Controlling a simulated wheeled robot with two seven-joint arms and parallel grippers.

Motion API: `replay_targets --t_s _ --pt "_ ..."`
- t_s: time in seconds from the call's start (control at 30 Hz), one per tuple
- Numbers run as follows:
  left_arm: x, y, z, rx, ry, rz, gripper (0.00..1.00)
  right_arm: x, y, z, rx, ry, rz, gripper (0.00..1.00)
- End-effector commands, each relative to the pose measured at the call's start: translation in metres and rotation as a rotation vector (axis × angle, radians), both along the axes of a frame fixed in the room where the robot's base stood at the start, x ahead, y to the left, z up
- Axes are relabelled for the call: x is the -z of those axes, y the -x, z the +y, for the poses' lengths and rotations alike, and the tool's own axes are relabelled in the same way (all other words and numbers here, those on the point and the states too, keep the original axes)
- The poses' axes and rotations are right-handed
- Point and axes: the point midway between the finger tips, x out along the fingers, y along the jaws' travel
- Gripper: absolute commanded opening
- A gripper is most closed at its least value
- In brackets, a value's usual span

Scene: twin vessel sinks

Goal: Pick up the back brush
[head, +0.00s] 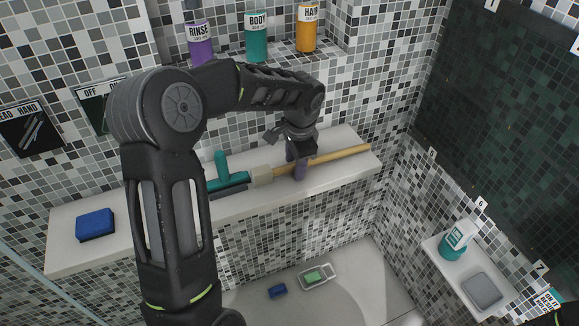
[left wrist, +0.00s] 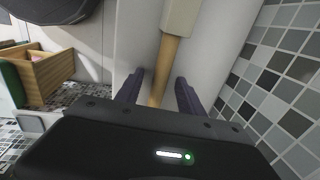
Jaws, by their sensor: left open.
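The back brush (head: 340,154) lies along the white ledge, with a long wooden handle pointing right and a pale beige head block (head: 262,175) at its left end. My left gripper (head: 300,165) reaches down over the handle, just right of the block. In the left wrist view, the open purple fingers (left wrist: 158,92) stand on either side of the wooden handle (left wrist: 167,65), with a gap on both sides. The beige block (left wrist: 180,15) is beyond the fingertips. Whether the fingertips touch the ledge I cannot tell.
A teal squeegee-like tool (head: 222,168) lies left of the block, partly behind my arm. A blue sponge (head: 95,224) sits at the ledge's left end. Bottles (head: 256,38) stand on the shelf above. A tiled wall rises close behind the ledge (head: 235,205).

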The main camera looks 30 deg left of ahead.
Motion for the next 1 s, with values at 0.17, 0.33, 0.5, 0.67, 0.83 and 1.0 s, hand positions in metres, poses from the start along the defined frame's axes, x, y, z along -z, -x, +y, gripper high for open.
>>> replay_targets --t_s 0.17,0.33,0.5,0.67,0.83,1.0 --pt "-0.0002 0.0001 0.0 0.0 0.0 0.0 0.45 0.0001 0.0 -0.0001 0.0 0.0 0.0 0.36" --pt "-0.0004 0.0001 0.0 0.0 0.0 0.0 0.45 0.0001 0.0 -0.0001 0.0 0.0 0.0 0.36" --pt "-0.0005 0.0001 0.0 0.0 0.0 0.0 0.4 0.0001 0.0 -0.0001 0.0 0.0 0.0 0.36" --pt "-0.0005 0.0001 0.0 0.0 0.0 0.0 0.26 0.0001 0.0 -0.0001 0.0 0.0 0.0 0.36" --pt "-0.0005 0.0001 0.0 0.0 0.0 0.0 0.13 0.0001 0.0 -0.0001 0.0 0.0 0.0 0.36" --pt "-0.0005 0.0001 0.0 0.0 0.0 0.0 0.0 0.0001 0.0 -0.0001 0.0 0.0 0.0 0.36"
